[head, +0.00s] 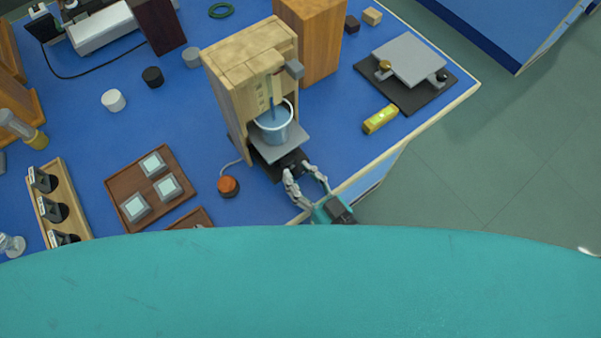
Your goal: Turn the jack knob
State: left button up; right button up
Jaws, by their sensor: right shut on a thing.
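A small jack with a grey top plate (290,143) and a dark base stands at the front of a wooden housing (228,85). A beaker (274,125) of bluish liquid stands on its plate. My right gripper (299,169) is at the jack's front edge, its two fingers closed around the place of the jack knob. The knob itself is mostly hidden between the fingers. My left gripper is not in view.
A second jack (408,58) on a dark mat and a yellow level (380,120) lie to the right. An orange-topped button (228,186) and a brown tray (128,186) of square samples are to the left. The bench edge (405,140) runs close by my right gripper.

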jog(key=m+p, duration=0.1)
jog(key=m, duration=0.2)
jog(key=shift+m+p, duration=0.4)
jog(key=shift+m, duration=1.5)
jog(key=o, duration=1.2)
jog(key=shift+c, duration=0.2)
jog(key=shift+f, duration=0.1)
